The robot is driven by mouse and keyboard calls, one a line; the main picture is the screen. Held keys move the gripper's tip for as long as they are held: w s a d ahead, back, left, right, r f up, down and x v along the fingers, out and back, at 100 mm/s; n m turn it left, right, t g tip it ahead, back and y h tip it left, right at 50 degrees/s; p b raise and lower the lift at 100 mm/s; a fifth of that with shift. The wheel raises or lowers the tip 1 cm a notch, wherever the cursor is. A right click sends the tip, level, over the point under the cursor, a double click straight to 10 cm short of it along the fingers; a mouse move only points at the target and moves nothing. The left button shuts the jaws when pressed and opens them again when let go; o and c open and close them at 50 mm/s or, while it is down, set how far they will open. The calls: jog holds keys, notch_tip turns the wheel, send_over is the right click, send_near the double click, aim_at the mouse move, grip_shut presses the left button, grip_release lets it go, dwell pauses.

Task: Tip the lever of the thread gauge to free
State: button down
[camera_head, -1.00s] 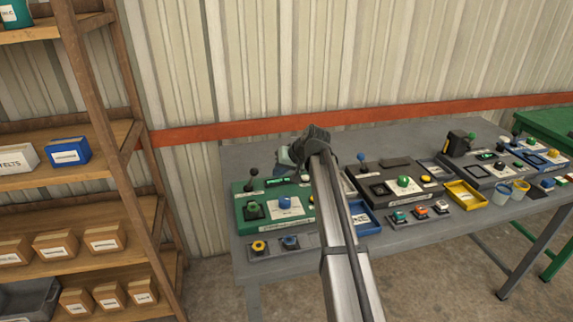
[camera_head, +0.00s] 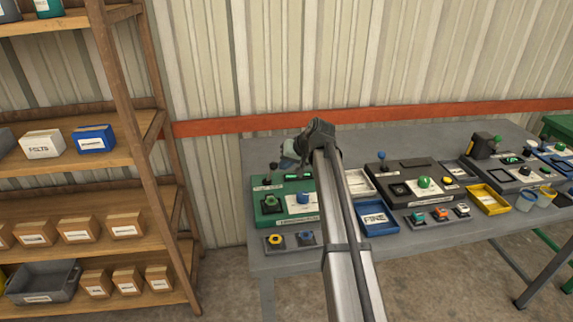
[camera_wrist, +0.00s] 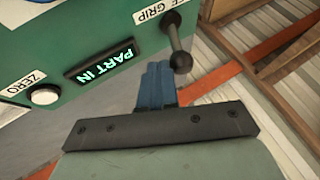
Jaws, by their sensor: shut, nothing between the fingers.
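The green gauge unit (camera_head: 264,217) stands at the left end of the grey bench. Its lever (camera_head: 273,168) rises at the back left with a dark knob. In the wrist view the lever (camera_wrist: 171,22) ends in a black ball, beside a label partly reading "GRIP". A lit display (camera_wrist: 100,60) reads "PART IN", and a white button (camera_wrist: 45,94) is labelled "ZERO". My gripper (camera_wrist: 158,66) is shut and empty, its blue fingertips close beside the ball; I cannot tell whether they touch. In the head view my gripper (camera_head: 289,158) is over the back of the unit, partly hidden by my arm.
A dark unit (camera_head: 395,203) and a blue tray (camera_head: 378,228) stand to the right. A wooden shelf (camera_head: 140,150) with boxes stands left, and a ribbed wall (camera_head: 290,60) is behind.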

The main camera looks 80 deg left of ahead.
aim_at(271, 164)
jog(key=shift+s+r, duration=0.2)
jog(key=shift+s, duration=0.1)
jog(key=shift+s+r+n+t, duration=0.2)
jog(key=shift+s+r+t, duration=0.05)
jog(key=shift+s+t, duration=0.4)
jog(key=shift+s+r+n+t, duration=0.25)
jog(key=shift+s+t, duration=0.25)
jog(key=shift+t, duration=0.25)
jog(key=shift+s+r+n+t, duration=0.25)
jog(key=shift+s+t, duration=0.7)
jog(key=shift+t, duration=0.05)
jog(key=shift+s+t, duration=0.6)
jog(key=shift+s, duration=0.5)
jog(key=shift+r, duration=0.2)
jog(key=shift+r, duration=0.65)
